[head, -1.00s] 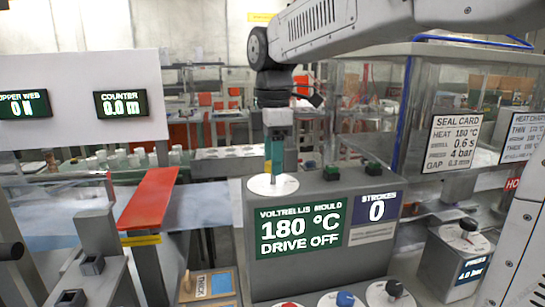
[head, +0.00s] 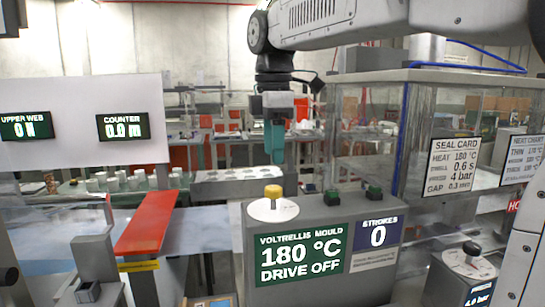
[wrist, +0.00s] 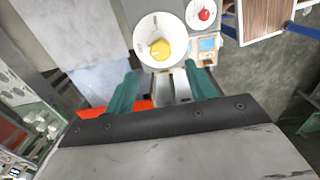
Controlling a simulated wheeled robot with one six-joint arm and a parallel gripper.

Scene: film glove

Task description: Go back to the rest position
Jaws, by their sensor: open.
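My gripper (head: 274,145) hangs from my arm above and behind the control box in the head view, with its teal fingers pointing down. In the wrist view the two teal fingers of my gripper (wrist: 163,93) are spread apart with nothing held between them. A yellow knob (head: 273,191) on a white round dial (head: 262,211) sits on top of the control box, just below the fingertips and apart from them. The yellow knob (wrist: 160,49) also shows in the wrist view, beyond the fingertips.
The grey control box (head: 300,292) reads 180 °C, DRIVE OFF, strokes 0. A clear-walled enclosure (head: 375,125) stands close to the right. A red sloping plate (head: 146,222) and a white display panel (head: 80,116) are at left. Space above the box is open.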

